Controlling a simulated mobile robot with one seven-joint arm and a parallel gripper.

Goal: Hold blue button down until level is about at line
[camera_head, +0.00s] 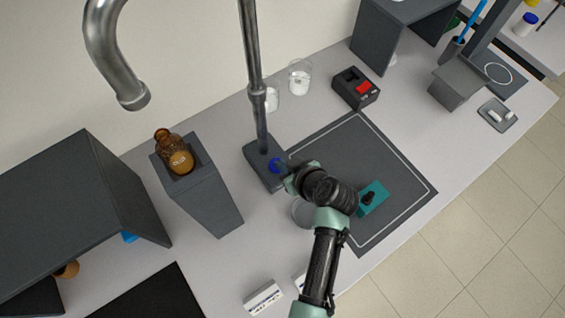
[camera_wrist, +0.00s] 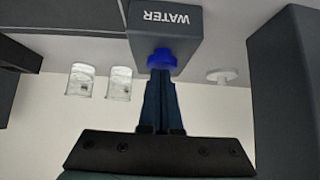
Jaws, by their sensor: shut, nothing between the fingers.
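The blue button (camera_head: 275,165) is on the dark base block (camera_head: 258,158) of the tall metal tap (camera_head: 250,60). In the wrist view the blue button (camera_wrist: 161,60) sticks out of the block marked WATER (camera_wrist: 168,28), whose lettering is upside down. My gripper (camera_wrist: 160,76) is shut and empty, its fingertips right at the button; I cannot tell how far the button is pressed. In the head view my gripper (camera_head: 286,176) is beside the button. A clear glass vessel (camera_head: 301,213) stands below, partly hidden by my arm. Its line and level cannot be made out.
Two glass beakers (camera_head: 299,77) stand behind the tap, one partly hidden. A grey pillar (camera_head: 208,203) holding a brown bottle (camera_head: 179,158) is left of the block. A dark mat (camera_head: 392,165) with a teal object (camera_head: 374,201) and a black box with a red patch (camera_head: 356,88) lie right.

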